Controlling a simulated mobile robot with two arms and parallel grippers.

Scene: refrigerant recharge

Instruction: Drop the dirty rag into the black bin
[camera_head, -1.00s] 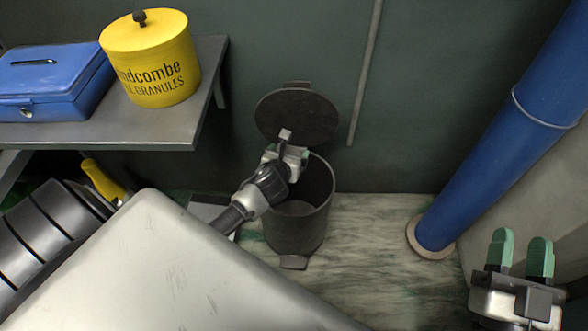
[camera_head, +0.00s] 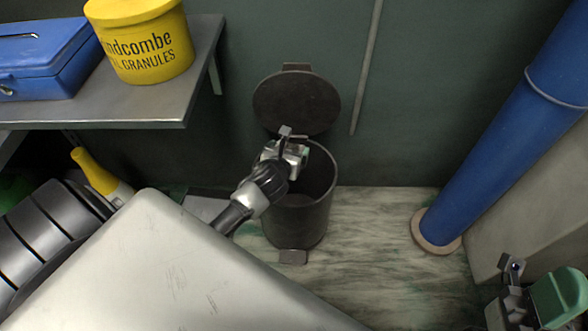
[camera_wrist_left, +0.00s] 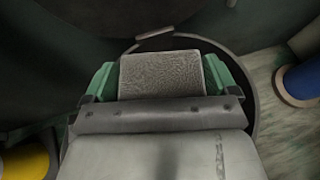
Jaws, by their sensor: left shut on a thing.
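The black bin (camera_head: 298,225) stands on the floor against the dark wall, with its round lid (camera_head: 296,102) raised open behind it. My left gripper (camera_head: 298,158) is over the bin's opening, at its left and back part. In the left wrist view its green fingers are shut on a grey, textured rag (camera_wrist_left: 160,75), which looks like a flat block between them. The dark bin mouth shows around it. The rag is hidden behind the gripper in the head view. My right gripper (camera_head: 545,300) is at the lower right, seen side-on, so its gap is not clear.
A metal shelf (camera_head: 150,108) at the upper left holds a yellow granules tub (camera_head: 150,45) and a blue box (camera_head: 45,60). A blue pipe (camera_head: 500,150) stands right of the bin. A yellow-handled item (camera_head: 95,172) lies at the left. Floor between bin and pipe is clear.

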